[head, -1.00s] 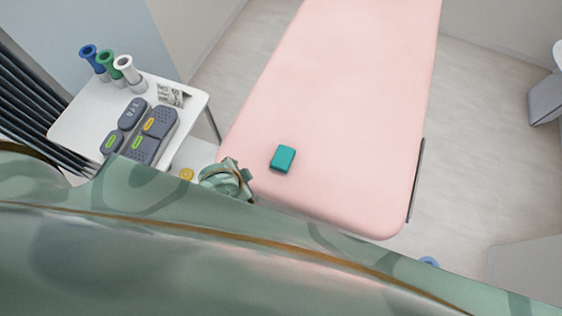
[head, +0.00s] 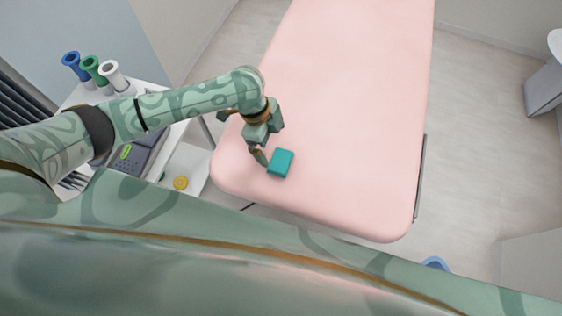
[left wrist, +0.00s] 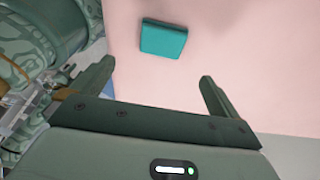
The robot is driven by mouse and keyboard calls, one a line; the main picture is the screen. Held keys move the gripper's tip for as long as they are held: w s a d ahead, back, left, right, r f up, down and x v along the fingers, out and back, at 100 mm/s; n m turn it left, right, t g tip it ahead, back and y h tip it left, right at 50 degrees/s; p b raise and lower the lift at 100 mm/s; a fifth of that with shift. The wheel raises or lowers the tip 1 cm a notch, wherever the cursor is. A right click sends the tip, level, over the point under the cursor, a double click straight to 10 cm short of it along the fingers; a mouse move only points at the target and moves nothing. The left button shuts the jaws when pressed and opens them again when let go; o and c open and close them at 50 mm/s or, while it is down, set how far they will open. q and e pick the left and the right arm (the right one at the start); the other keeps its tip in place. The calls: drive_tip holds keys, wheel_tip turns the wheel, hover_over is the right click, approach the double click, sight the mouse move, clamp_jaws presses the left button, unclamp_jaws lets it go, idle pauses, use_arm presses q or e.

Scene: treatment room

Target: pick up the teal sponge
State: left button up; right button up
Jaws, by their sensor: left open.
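The teal sponge (head: 281,163) is a small block lying flat on the pink treatment table (head: 340,110), near its front left end. It also shows in the left wrist view (left wrist: 163,39), beyond the fingertips and between their lines. My left gripper (head: 262,157) is above the table, just left of the sponge in the head view. In the left wrist view my left gripper (left wrist: 158,72) is open, with nothing between its fingers. My right gripper is not in view.
A white trolley (head: 192,160) at the left holds blue, green and white cylinders (head: 112,72) and a grey device (head: 150,150), partly behind my arm. A yellow round item (head: 180,183) is on its lower shelf. A blue object (head: 435,263) is on the floor at lower right.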

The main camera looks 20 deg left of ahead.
use_arm(q)
drive_tip(key=b, duration=0.1)
hover_over(280, 160)
drive_tip(key=a, duration=0.1)
wheel_tip(280, 160, down, 5)
drive_tip(key=shift+s+r, duration=0.1)
drive_tip(key=b+x, duration=0.2)
drive_tip(key=x, duration=0.1)
drive_tip(key=b+x, duration=0.1)
drive_tip(key=x, duration=0.1)
drive_tip(key=shift+a, duration=0.3)
drive_tip(key=c, duration=1)
